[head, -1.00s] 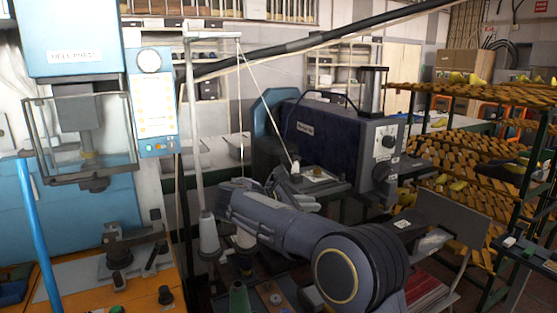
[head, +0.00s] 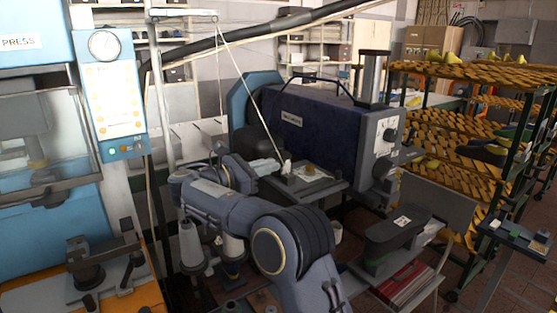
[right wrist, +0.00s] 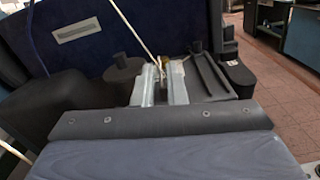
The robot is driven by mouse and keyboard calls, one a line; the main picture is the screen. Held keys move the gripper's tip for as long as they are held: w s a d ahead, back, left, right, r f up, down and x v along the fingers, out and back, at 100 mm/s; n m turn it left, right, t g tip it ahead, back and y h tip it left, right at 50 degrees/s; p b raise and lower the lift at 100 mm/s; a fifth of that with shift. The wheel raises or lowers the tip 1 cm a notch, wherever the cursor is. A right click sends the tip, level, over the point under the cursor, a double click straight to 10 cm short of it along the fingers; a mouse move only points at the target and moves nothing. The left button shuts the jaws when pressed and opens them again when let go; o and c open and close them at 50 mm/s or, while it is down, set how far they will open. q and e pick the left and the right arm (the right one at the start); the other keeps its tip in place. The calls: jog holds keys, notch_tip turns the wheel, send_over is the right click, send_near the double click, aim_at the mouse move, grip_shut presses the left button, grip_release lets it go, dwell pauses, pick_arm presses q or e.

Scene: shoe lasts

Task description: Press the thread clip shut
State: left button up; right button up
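The small white thread clip (head: 287,166) stands on the small machine table (head: 325,187), with a pale thread (head: 252,103) slanting down to it from an overhead guide. My right gripper (head: 264,166) comes in from the left, close to the clip in the picture; contact is not clear. In the right wrist view the thread (right wrist: 143,42) runs down between two light upright pieces, near a brass-coloured part (right wrist: 165,65). Which of these are fingertips and which are clip is not clear, nor whether the fingers are open. My left gripper is not in view.
The dark blue machine (head: 325,130) rises behind the small table. A blue press (head: 40,150) is at the left, and a rack of shoe lasts (head: 465,120) is at the right.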

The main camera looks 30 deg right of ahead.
aim_at(287, 167)
jog(key=d, duration=0.4)
jog(key=shift+w+p, duration=0.25)
jog(key=shift+p, duration=0.05)
jog(key=shift+f, duration=0.1)
grip_shut()
